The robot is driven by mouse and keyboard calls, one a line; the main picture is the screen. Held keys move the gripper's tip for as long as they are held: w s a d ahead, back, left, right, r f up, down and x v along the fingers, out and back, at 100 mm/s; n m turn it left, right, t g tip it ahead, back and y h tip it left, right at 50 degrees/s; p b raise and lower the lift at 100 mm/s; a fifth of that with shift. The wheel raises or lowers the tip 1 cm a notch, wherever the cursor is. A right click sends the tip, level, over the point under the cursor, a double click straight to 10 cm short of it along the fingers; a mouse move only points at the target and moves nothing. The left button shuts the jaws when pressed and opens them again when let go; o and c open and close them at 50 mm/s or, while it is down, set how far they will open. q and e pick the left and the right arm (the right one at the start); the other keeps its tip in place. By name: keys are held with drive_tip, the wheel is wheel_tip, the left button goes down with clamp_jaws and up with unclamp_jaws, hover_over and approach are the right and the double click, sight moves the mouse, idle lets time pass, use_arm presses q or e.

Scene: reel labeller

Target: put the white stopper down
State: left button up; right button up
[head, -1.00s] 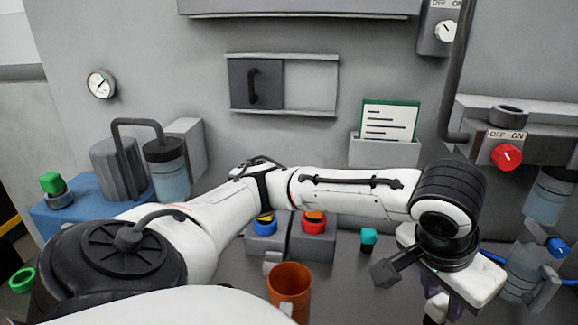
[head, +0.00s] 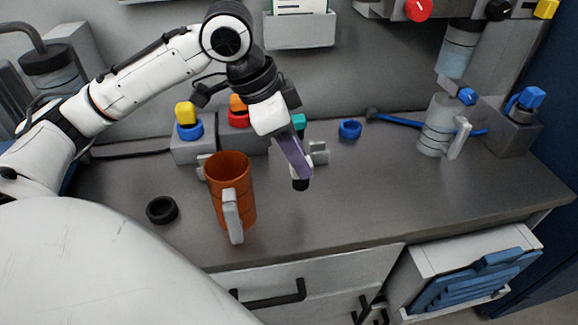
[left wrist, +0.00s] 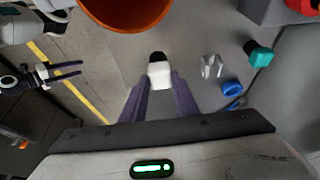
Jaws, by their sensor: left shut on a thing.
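The white stopper (left wrist: 158,73), a small white piece with a black end, is between the two purple fingers of my left gripper in the left wrist view. In the head view my left gripper (head: 299,171) points down over the counter to the right of the orange mug, shut on the stopper (head: 301,183). The stopper's black end points down, low over the grey counter (head: 400,190); I cannot tell whether it touches. The fingers hide part of it.
The orange mug (head: 230,180) stands left of the stopper, with a black ring (head: 162,210) beyond it. A small grey bracket (head: 318,153), teal cap (head: 299,122) and blue ring (head: 350,129) lie behind. The counter to the right and front is clear. A grey jug (head: 437,127) stands farther right.

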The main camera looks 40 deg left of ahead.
sight(297, 179)
use_arm(q)
drive_tip(key=shift+f+b, duration=0.45)
drive_tip(key=shift+f, duration=2.4)
drive_tip(key=shift+f, duration=0.1)
drive_tip(key=o, duration=1.2)
drive_tip(key=shift+c, duration=0.2)
drive_tip(key=p+v, duration=0.1)
drive_tip(key=v, duration=1.1)
drive_tip(key=shift+p, duration=0.35)
